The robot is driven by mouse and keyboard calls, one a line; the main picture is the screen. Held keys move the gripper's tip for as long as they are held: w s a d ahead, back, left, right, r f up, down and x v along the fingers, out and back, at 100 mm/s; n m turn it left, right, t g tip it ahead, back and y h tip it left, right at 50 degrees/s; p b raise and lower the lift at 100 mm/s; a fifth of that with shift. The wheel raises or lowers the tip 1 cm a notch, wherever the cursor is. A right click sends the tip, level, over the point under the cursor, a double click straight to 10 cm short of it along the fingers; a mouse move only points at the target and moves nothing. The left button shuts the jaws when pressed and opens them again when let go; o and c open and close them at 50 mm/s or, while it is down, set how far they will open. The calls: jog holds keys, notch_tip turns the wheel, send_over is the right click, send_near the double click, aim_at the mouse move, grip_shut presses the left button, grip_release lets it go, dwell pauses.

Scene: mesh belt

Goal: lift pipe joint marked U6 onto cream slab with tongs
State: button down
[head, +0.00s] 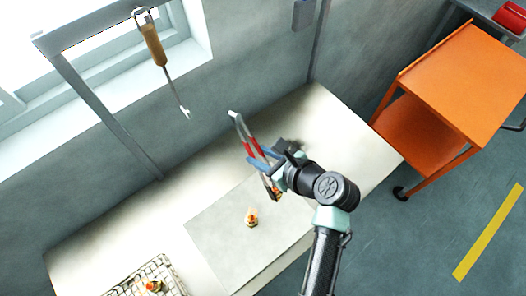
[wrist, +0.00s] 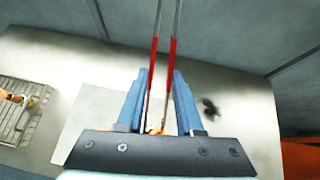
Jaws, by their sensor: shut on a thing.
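My gripper (head: 262,163) is shut on the tongs (head: 243,131), a long pair with red grips and pale metal arms. In the wrist view the tongs (wrist: 155,55) run between my blue fingers (wrist: 160,78). A small orange-and-white pipe joint (head: 276,193) shows at the tongs' lower end, above the slab; an orange bit also shows between my fingers in the wrist view (wrist: 155,130). I cannot tell how firmly the tongs hold it. Another pipe joint (head: 252,217) is seen over the pale flat slab (head: 211,232). No marking such as U6 is readable.
A wooden-handled tool (head: 153,45) hangs from a rail. An orange cart (head: 460,85) stands at right. The bench's back right is mostly clear.

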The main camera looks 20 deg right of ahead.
aim_at(276, 191)
jog(key=shift+a+r, duration=0.1)
notch_tip(276, 191, down, 9)
jog(key=b, duration=1.1)
jog(key=shift+b, duration=0.4)
jog(key=c, duration=0.9)
grip_release()
